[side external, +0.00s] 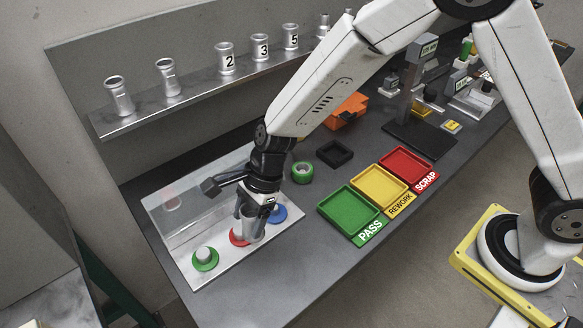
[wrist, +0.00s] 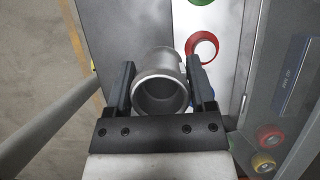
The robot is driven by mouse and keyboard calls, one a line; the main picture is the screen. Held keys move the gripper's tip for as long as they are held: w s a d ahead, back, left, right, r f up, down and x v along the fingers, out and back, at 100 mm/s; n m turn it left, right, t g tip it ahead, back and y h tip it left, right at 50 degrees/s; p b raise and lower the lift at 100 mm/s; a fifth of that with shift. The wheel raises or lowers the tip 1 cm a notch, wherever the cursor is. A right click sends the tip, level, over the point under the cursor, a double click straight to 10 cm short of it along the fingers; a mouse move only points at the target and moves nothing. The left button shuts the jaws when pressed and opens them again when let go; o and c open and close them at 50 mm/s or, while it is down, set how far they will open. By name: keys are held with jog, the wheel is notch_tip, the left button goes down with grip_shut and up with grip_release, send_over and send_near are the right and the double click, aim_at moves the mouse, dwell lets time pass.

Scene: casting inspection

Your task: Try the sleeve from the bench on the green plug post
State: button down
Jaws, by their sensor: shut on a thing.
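My gripper (wrist: 161,92) is shut on a grey metal sleeve (wrist: 160,88), its open end facing the wrist camera. In the side external view, the sleeve (side external: 250,224) hangs in my gripper above the plate, close to the red plug post (side external: 236,238), which it partly hides. The green plug post (side external: 204,257), a pale post on a green ring, stands bare at the plate's front left. In the wrist view the red plug post (wrist: 203,47) is right of the sleeve, and part of the green plug post (wrist: 200,2) shows at the top edge.
The blue plug post (side external: 279,213) stands right of the sleeve. A clear upright panel (side external: 180,215) is behind the posts. Green (side external: 345,215), yellow (side external: 381,185) and red (side external: 407,165) trays lie to the right. Numbered sleeves stand on a shelf (side external: 190,98). Bench (side external: 295,260) is clear in front.

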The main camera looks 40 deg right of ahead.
jog(key=w+a, duration=0.6)
jog(key=a, duration=0.4)
jog(key=shift+w, duration=0.35)
jog(key=shift+r, duration=0.1)
jog(key=shift+h, duration=0.3)
jog(key=shift+f, duration=2.4)
jog(key=shift+c, duration=2.2)
grip_release()
grip_shut()
jog(key=shift+f, duration=0.9)
